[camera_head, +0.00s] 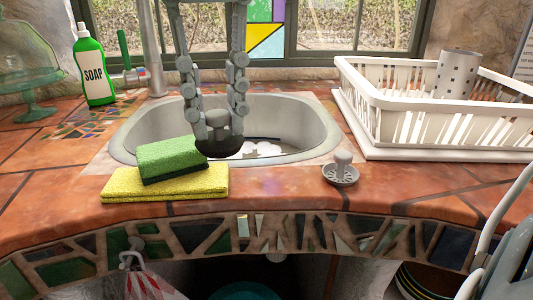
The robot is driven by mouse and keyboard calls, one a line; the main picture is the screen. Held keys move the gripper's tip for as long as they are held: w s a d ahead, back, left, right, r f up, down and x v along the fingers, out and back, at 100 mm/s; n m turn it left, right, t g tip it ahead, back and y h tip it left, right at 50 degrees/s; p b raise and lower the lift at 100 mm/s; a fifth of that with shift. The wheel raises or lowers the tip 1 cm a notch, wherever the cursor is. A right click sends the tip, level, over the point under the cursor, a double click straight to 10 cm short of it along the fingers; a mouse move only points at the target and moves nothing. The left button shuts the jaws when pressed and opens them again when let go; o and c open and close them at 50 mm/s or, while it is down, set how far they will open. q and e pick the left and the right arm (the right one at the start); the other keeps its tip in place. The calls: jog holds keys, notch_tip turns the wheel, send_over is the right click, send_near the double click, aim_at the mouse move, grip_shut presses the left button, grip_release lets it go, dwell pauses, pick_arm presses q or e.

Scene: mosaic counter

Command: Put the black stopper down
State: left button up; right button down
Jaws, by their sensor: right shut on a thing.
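The black stopper (218,152) has a dark round base and a grey knob on top. My right gripper (218,124) reaches down from the top of the head view and is shut on the stopper's knob. The stopper appears upright in front of the sink basin (315,133), near its front-left part, beside the green sponge. I cannot tell whether its base touches anything. My left gripper is not in view.
A grey strainer plug (342,171) sits on the counter right of the sink. A green sponge (170,155) rests on a yellow cloth (165,183) at front left. A soap bottle (92,70) stands back left, a white dish rack (430,115) right.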

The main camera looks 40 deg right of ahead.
jog(key=w+d+f, duration=0.1)
jog(key=d, duration=0.1)
jog(key=d+f, duration=0.1)
jog(key=d, duration=0.1)
jog(key=w+d+f, duration=0.1)
jog(key=d+f, duration=0.1)
jog(key=shift+w, duration=0.35)
jog(key=shift+w+d+f, duration=0.1)
jog(key=shift+d, duration=0.15)
jog(key=shift+f, duration=0.25)
notch_tip(320, 180, down, 3)
jog(key=shift+f, duration=0.15)
jog(key=shift+w+f, duration=0.1)
jog(key=shift+f, duration=0.1)
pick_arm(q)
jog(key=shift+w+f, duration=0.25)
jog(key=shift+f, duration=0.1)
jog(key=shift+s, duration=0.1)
